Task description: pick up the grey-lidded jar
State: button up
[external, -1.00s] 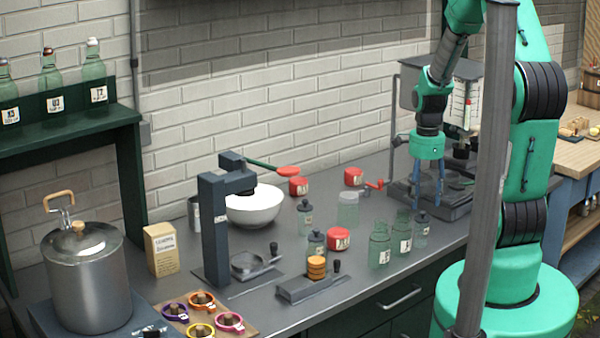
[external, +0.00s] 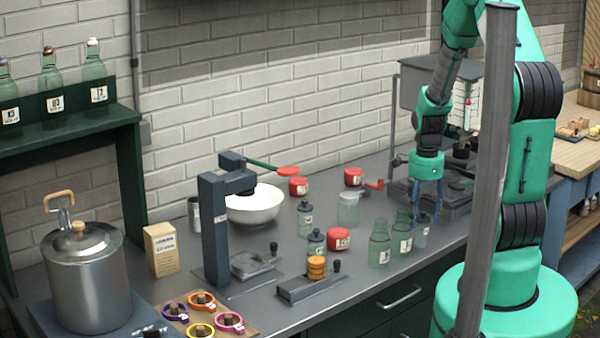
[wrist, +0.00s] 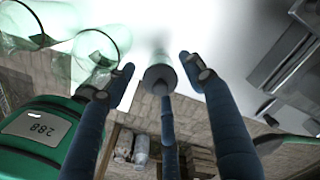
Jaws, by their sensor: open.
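A small clear jar with a dark grey lid (external: 421,234) stands upright on the grey counter, at the right of the glassware. My gripper (external: 427,212) points down over it, with its blue fingers around or beside the lid and partly hiding it. In the wrist view, a round grey lid (wrist: 160,78) lies between the spread fingertips of my gripper (wrist: 157,76), with gaps visible at the sides. The gripper is open. Two similar grey-lidded jars stand farther left, one at the back (external: 305,218) and one nearer the front (external: 316,243).
Two open glass bottles (external: 380,245) (external: 402,236) stand close to the left of my gripper. A clear jar (external: 348,209) and a red container (external: 339,239) stand farther left. A grey machine (external: 440,82) stands behind my arm. The counter's front edge is near.

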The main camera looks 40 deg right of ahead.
aim_at(421, 233)
jog(key=shift+f, duration=1.8)
jog(key=shift+s, duration=0.1)
jog(key=c, duration=1.3)
